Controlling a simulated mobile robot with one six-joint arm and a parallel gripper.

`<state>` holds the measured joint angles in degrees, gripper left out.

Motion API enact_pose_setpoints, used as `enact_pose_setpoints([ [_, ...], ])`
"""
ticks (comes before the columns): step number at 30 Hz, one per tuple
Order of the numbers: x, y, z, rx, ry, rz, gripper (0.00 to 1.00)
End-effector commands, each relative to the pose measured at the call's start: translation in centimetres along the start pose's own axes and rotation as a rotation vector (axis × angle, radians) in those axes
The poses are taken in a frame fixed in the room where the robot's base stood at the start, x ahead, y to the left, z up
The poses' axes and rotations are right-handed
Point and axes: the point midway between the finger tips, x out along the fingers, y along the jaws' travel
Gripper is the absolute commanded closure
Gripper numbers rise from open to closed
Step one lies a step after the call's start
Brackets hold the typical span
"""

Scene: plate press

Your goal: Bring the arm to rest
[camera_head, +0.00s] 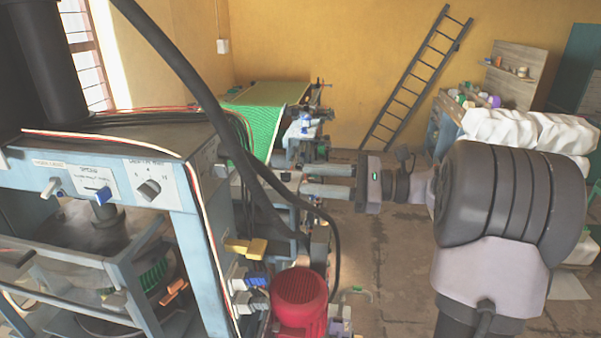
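My gripper (303,179) is near the middle of the view, pointing left. Its two fingers are parallel with a gap between them, and nothing shows in the gap. My arm comes in from the right and is bent, with a large dark joint close to the camera. The plate press (84,168) fills the left side. It has a blue-grey panel with knobs and switches. The fingertips are to the right of the press in the picture; the distance between them is hard to tell.
A red motor (300,298) stands low beside the press. A yellow handle (245,248) sticks out from the press side. Thick black hoses hang near the fingers. A green-topped table (262,112) is behind. A ladder (415,80) leans on the yellow wall. Open floor (385,260) lies below my gripper.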

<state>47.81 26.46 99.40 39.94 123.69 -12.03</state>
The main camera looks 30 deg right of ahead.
Motion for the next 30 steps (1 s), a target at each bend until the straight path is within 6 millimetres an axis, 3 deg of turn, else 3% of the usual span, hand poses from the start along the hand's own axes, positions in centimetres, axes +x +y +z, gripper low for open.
enact_pose_setpoints([
  [4,0.5,0.5,0.1,-0.007,0.010,0.016,0.66],
  [5,1.1,1.2,0.1,-0.017,0.024,0.038,0.66],
  [7,3.5,4.6,0.4,-0.069,0.092,0.141,0.66],
  [8,4.9,6.9,0.5,-0.106,0.137,0.207,0.66],
  [11,8.0,17.2,0.1,-0.319,0.334,0.488,0.66],
  [12,8.1,21.6,-0.5,-0.444,0.420,0.607,0.66],
  [13,7.7,24.6,-1.0,-0.553,0.484,0.691,0.66],
  [15,5.9,29.6,-2.5,-0.813,0.606,0.841,0.66],
  [16,5.1,31.0,-3.1,-0.923,0.647,0.885,0.66],
  [18,3.4,32.9,-4.2,-1.151,0.716,0.953,0.66],
  [22,1.9,34.0,-5.1,-1.423,0.775,0.991,0.66],
  [30,1.7,33.9,-5.1,-1.490,0.789,0.994,0.66],
])
